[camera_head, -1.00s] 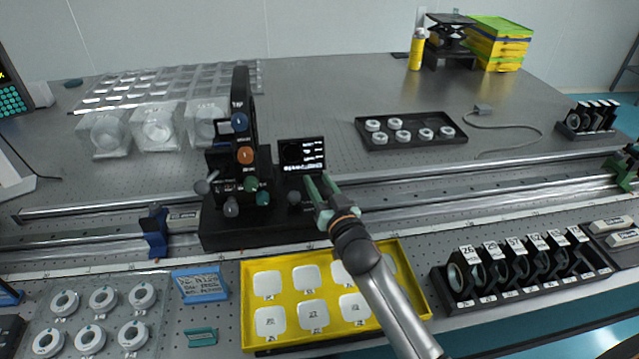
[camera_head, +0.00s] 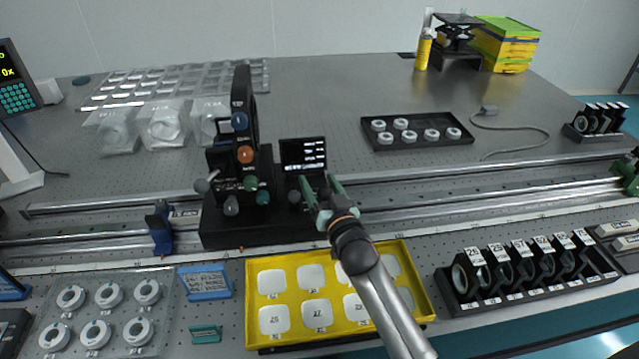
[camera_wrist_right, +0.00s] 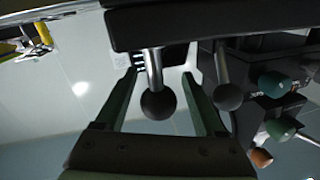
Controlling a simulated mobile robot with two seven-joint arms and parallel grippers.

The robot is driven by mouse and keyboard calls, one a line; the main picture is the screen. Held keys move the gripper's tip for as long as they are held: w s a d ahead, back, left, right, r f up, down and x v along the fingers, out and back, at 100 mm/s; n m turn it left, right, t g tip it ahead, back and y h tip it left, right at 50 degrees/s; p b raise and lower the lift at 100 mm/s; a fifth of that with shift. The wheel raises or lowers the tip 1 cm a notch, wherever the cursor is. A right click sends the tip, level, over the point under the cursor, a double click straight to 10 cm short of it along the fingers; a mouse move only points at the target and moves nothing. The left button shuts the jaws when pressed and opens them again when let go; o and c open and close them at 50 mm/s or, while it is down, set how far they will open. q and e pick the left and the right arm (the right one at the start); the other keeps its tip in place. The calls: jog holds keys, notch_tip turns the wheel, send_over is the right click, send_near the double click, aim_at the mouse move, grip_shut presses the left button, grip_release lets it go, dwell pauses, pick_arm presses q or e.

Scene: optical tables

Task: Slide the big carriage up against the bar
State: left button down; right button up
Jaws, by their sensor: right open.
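The big carriage (camera_head: 225,233) is a black block on the rail with a tall upright plate, coloured knobs and a small lit display. A blue bracket (camera_head: 160,230) stands on the rail to its left, with a small gap between them; I cannot tell whether it is the bar. My right gripper (camera_head: 319,184) is at the carriage's right side, below the display. In the right wrist view its two fingers are open on either side of a dark ball knob (camera_wrist_right: 158,104) on a metal stem; contact is unclear. My left gripper is not in view.
A yellow tray (camera_head: 252,330) with white pieces lies in front of the rail, under my right arm. A black rack (camera_head: 440,283) of numbered mounts is to its right. A green fixture (camera_head: 628,178) is at the rail's right end. The rail right of the carriage is clear.

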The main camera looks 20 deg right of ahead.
jog(key=s, duration=1.2)
jog(key=shift+s+a, duration=0.2)
jog(key=shift+s, duration=0.1)
